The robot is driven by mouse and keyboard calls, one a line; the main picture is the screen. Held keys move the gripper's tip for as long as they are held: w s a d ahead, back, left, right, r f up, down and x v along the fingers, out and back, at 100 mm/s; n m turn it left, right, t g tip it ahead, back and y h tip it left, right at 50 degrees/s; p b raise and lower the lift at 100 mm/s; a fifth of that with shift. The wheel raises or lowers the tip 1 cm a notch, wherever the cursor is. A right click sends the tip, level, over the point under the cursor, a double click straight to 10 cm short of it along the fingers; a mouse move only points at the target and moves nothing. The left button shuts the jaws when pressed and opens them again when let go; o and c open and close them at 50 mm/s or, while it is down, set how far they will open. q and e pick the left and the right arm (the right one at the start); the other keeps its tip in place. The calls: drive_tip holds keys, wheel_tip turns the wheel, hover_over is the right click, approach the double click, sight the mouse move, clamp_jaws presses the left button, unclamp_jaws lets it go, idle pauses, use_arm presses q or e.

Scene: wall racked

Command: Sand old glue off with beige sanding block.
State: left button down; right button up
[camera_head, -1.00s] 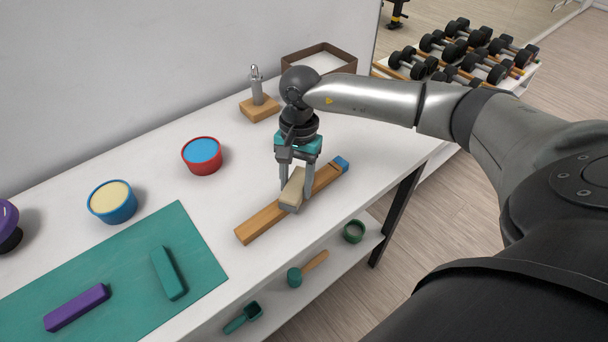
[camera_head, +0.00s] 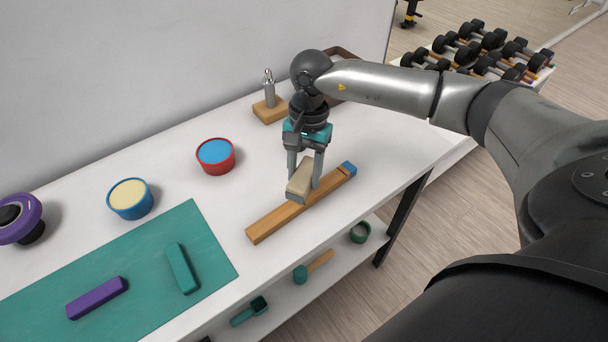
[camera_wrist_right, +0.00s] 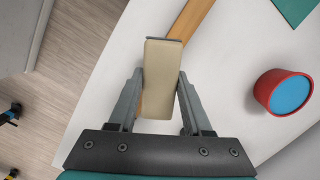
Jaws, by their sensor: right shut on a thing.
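The beige sanding block (camera_head: 299,183) is between the fingers of my right gripper (camera_head: 305,181), which is shut on it. The block also shows in the right wrist view (camera_wrist_right: 161,72), its long side running away from the gripper. Below it lies a long wooden strip (camera_head: 270,224) with a blue patch (camera_head: 349,168) at its far right end. The block appears slightly above the strip's middle; the exact gap is hard to tell. Part of the strip shows beyond the block in the wrist view (camera_wrist_right: 193,17). No old glue can be told apart clearly. My left gripper is not in view.
On the white table (camera_head: 200,190) stand a red tub (camera_head: 216,156), a blue tub (camera_head: 130,199) and a wooden block with a metal piece (camera_head: 269,106). A green mat (camera_head: 150,265) holds a purple block (camera_head: 97,298) and a green block (camera_head: 182,268). A lower shelf holds green tools.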

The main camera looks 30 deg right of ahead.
drive_tip(key=shift+r, duration=0.55)
drive_tip(key=shift+r+p, duration=1.15)
drive_tip(key=shift+r, duration=0.4)
